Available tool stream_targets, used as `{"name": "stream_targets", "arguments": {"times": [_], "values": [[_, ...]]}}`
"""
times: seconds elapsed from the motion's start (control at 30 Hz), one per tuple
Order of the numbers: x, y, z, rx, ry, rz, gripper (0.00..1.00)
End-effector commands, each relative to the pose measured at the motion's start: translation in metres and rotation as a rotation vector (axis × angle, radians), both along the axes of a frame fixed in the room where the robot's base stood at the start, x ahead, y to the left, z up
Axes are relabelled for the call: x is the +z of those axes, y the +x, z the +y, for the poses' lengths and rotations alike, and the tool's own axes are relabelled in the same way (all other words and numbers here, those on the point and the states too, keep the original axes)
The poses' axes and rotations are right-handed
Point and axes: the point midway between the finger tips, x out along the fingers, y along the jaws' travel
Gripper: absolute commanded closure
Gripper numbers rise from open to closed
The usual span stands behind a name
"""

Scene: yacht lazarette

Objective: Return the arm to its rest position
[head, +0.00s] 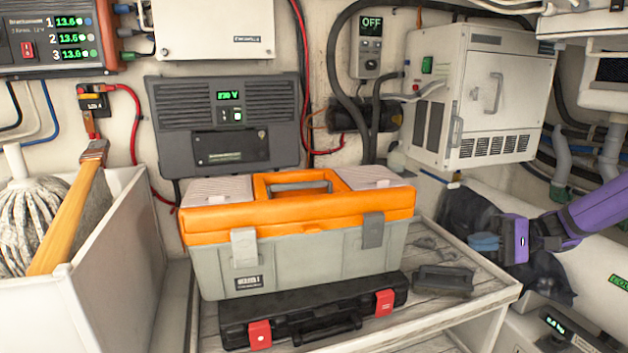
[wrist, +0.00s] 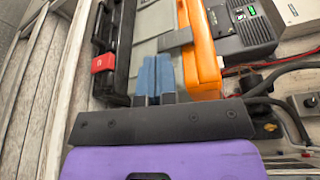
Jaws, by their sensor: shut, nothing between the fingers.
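My gripper (head: 484,243) is at the right in the head view, on my purple arm, just right of the bench's right edge. Its blue fingers also show in the wrist view (wrist: 153,75), pressed together with nothing between them. The fingers point left, toward the grey toolbox (head: 300,262) with its orange lid. In the head view a gap separates them from the toolbox.
The toolbox stands behind a black case (head: 305,318) with red latches on the wooden bench (head: 455,300). A small dark tool (head: 443,280) lies right of it. A white cabinet (head: 478,95) hangs above my gripper. A mop bin (head: 110,270) is at left.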

Motion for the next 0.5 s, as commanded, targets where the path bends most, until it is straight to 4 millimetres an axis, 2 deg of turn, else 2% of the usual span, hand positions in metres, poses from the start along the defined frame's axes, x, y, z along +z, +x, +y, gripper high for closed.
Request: {"name": "stream_targets", "arguments": {"times": [0.03,0.2,0.5], "values": [[0.002,-0.007,0.011,0.032,-0.065,0.008,1.00],[0.004,-0.031,0.035,0.118,-0.296,0.041,1.00],[0.021,-0.075,0.059,0.201,-0.685,0.032,1.00]]}}
